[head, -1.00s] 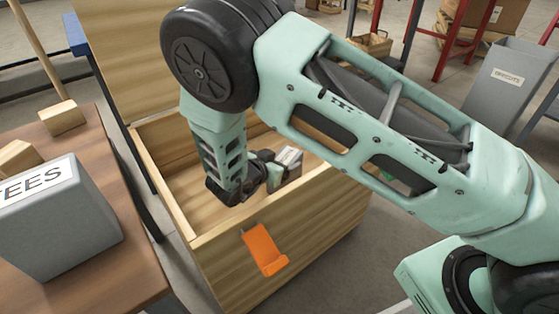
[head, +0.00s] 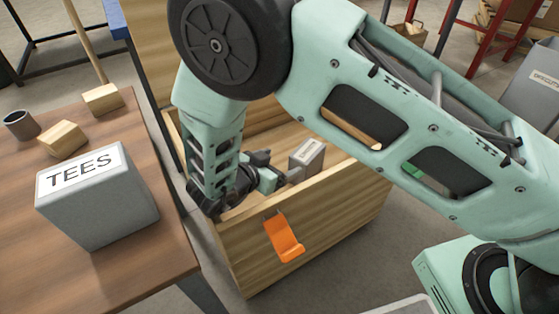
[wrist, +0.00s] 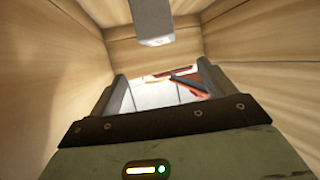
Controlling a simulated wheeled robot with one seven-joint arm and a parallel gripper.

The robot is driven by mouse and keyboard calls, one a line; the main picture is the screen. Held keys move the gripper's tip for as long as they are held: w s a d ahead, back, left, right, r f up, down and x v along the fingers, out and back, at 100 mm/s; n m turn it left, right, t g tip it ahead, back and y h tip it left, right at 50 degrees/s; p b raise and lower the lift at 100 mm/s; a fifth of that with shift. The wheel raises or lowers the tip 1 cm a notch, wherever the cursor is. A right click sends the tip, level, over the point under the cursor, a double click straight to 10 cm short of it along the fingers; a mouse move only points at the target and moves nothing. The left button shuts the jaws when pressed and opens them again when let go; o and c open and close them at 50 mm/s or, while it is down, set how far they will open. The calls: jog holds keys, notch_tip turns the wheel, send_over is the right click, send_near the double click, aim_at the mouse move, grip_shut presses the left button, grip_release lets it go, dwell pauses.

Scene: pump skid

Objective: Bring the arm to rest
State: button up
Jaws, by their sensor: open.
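My arm is bent down over an open wooden crate (head: 330,222). My gripper (head: 282,168) is open and empty, low at the crate's opening and pointing right in the head view. In the wrist view my gripper (wrist: 165,92) has its two fingers apart, with nothing between them and wooden walls on both sides. A small grey box (head: 307,156) with a pale label stands in the crate, just beyond the fingertips in the head view. A grey block (wrist: 152,22) shows at the top of the wrist view, apart from the fingers.
At left a brown table (head: 105,285) holds a grey bin marked TEES (head: 98,200), two wooden blocks (head: 64,138) and a dark cup (head: 21,124). Red racks (head: 508,40) stand behind.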

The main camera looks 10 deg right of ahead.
jog(key=w+d+r+n+y, duration=0.5)
jog(key=w+d+r+y, duration=0.1)
jog(key=w+r+y, duration=0.4)
jog(key=s+d+r+n+g, duration=0.3)
jog(key=s+d, duration=0.5)
jog(key=s, duration=0.3)
jog(key=s+d+r+n+g, duration=0.25)
jog(key=s+d, duration=0.45)
jog(key=s, duration=0.4)
jog(key=s+a+r+n+g+y, duration=0.1)
jog(key=s+a+n, duration=0.4)
jog(key=a, duration=0.4)
jog(key=s+a+r+n+g, duration=0.1)
jog(key=s+a+r+n, duration=0.15)
jog(key=s+a, duration=0.55)
notch_tip(320, 180, up, 35)
jog(key=a+p, duration=0.1)
jog(key=p, duration=3.4)
jog(key=shift+w+p, duration=0.15)
jog(key=shift+p, duration=0.25)
jog(key=shift+a+r+g, duration=0.1)
jog(key=shift+g, duration=0.15)
